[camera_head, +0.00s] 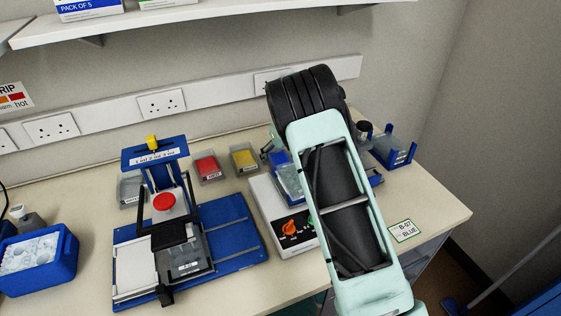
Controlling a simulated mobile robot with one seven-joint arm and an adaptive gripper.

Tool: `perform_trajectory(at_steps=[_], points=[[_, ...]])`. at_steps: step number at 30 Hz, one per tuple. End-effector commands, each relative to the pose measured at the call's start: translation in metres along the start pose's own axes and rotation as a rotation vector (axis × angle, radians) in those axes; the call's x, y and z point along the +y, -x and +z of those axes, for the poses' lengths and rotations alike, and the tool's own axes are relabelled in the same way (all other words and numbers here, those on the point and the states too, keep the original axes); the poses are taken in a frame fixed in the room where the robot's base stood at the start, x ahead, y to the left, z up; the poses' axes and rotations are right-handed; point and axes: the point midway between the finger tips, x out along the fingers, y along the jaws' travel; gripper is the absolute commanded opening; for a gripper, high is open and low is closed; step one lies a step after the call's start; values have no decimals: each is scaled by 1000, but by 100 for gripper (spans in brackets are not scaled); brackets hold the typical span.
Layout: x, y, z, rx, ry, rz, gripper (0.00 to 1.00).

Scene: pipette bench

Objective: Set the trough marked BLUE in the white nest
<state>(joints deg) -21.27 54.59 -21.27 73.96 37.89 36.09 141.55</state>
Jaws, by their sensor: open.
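A small trough with blue contents (279,158) stands at the back of the bench, partly hidden by my arm. Its marking cannot be read. My gripper (270,148) is mostly hidden behind my arm. A grey part of it shows at the blue trough's left, and it is open. Whether it touches the trough cannot be told. A white plate (132,272), which may be the white nest, lies at the left of a blue-based bench device (232,232). It looks empty. A clear labelled box (184,262) sits right of it.
Red (207,168) and yellow (243,160) troughs stand left of my gripper, with a greyish one (131,190) farther left. A white instrument with an orange knob (291,227) is beside my arm.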

Motion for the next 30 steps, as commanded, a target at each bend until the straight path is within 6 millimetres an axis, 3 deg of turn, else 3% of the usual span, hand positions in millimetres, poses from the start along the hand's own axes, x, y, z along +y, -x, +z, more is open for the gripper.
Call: perform_trajectory(at_steps=[30], points=[[0,-6,-2,0,0,1,77]])
